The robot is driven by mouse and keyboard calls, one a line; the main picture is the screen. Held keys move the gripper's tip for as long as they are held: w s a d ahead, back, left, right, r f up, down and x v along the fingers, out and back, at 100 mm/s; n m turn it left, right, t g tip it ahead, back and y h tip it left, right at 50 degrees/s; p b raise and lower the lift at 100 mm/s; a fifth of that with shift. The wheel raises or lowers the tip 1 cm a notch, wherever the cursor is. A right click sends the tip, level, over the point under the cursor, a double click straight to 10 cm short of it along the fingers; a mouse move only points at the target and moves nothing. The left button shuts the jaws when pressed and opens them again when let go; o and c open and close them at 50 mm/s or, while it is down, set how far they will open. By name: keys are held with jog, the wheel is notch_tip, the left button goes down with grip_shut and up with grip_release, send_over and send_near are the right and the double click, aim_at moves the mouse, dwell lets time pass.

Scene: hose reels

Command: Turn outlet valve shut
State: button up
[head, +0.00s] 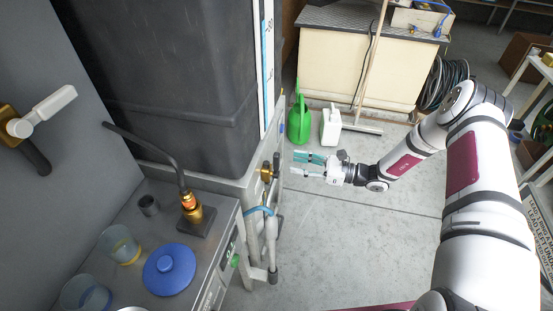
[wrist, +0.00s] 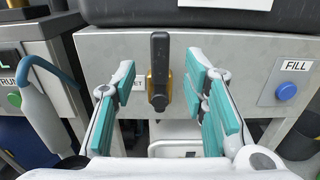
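The outlet valve has a brass body (head: 266,172) and a black lever (wrist: 159,62). It sits on the front of the grey metal panel below the dark tank. In the wrist view the lever stands upright near the middle, beside a partly hidden label ending in "ET". My gripper (head: 298,163) is open, with teal pads, and faces the valve. In the wrist view its fingers (wrist: 162,78) lie to the left and right of the lever, with clear gaps. In the head view the fingertips are still apart from the valve.
A blue "FILL" button (wrist: 286,91) is at the right of the panel. A grey wand with a blue hose (wrist: 45,105) hangs at the left. A green watering can (head: 299,118) and a white jug (head: 331,126) stand on the floor behind my gripper. The floor in front is clear.

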aim_at(277, 159)
jog(key=x, duration=0.7)
jog(key=shift+a, duration=0.3)
grip_shut()
